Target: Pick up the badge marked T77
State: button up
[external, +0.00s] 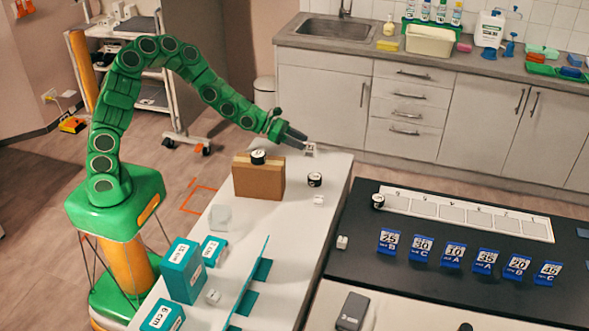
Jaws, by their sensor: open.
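No marking T77 is legible in this view. Three black round pieces with white labelled tops could be badges, but their labels are too small to read. One round piece (258,157) sits on top of the brown box (259,181). Another round piece (315,180) lies on the white table to the right of the box. A third round piece (378,201) is on the black counter. My gripper (300,139) is open at the table's far end, close to a small white cube (310,150) with a dark mark. I cannot tell whether it touches the cube.
Teal boxes (183,271) and a teal upright panel (249,283) crowd the near part of the white table (285,222). Small white cubes lie about. Blue number cards (454,256) and a white strip (466,214) are on the black counter. A sink (334,29) is behind.

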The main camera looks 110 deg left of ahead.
aim_at(309, 143)
jog(key=shift+r+x, duration=0.1)
jog(key=shift+x, duration=1)
jog(key=shift+r+x, duration=0.15)
jog(key=shift+x, duration=1.95)
grip_shut()
